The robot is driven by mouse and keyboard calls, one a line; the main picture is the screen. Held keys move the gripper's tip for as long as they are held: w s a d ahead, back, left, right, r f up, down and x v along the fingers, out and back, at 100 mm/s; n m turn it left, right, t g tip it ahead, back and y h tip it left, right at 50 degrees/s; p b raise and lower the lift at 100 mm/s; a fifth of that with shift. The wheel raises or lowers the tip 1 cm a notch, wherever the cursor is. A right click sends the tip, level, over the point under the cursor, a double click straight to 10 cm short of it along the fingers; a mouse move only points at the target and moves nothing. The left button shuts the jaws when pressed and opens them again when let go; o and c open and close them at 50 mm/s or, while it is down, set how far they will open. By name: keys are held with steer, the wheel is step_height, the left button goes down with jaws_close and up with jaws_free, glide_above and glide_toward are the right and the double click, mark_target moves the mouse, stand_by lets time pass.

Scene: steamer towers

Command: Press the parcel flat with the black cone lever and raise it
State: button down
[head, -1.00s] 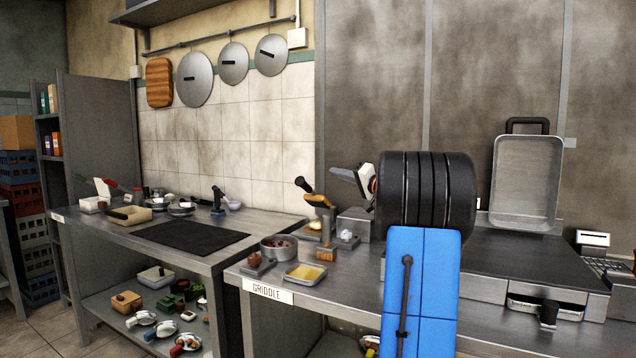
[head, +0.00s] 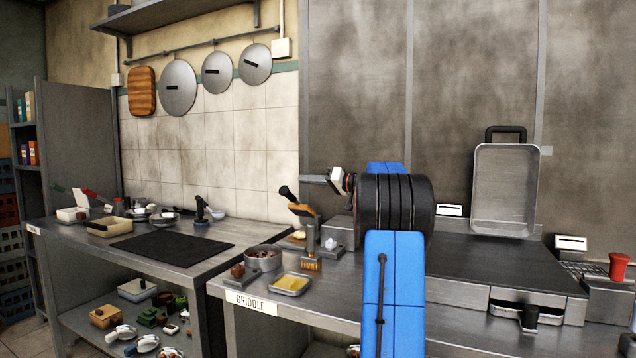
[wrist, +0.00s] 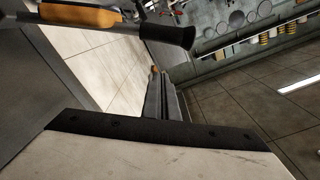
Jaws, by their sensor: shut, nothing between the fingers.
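A lever with a black cone-shaped grip (head: 288,193) and an orange-brown sleeve (head: 302,210) slants up at the back of the griddle counter. Below it is a small pale item (head: 298,237), partly hidden; I cannot tell for certain that it is the parcel. In the wrist view the black cone grip (wrist: 168,35) and orange sleeve (wrist: 80,15) cross the upper left. My gripper (head: 308,178) is shut and empty, just right of the lever and slightly above its grip, apart from it. Its fingers also show in the wrist view (wrist: 157,82).
A metal pot (head: 264,259), a tray with a yellow slab (head: 290,284) and a small labelled block (head: 311,264) stand in front of the lever. A grey box (head: 340,232) is to its right. A griddle (head: 480,262) with an upright lid (head: 505,190) fills the right.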

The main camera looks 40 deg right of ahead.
steer(key=shift+w+a+f, duration=0.35)
steer(key=shift+a+f, duration=0.35)
steer(key=shift+f, duration=0.15)
steer(key=shift+w+a+f, duration=0.3)
steer(key=shift+a+f, duration=0.4)
steer(key=shift+f, duration=0.1)
steer(key=s+a+f+n, duration=0.1)
steer(key=a+f, duration=0.2)
steer(key=f, duration=0.2)
steer(key=shift+s+f, duration=0.2)
steer(key=shift+f, duration=0.05)
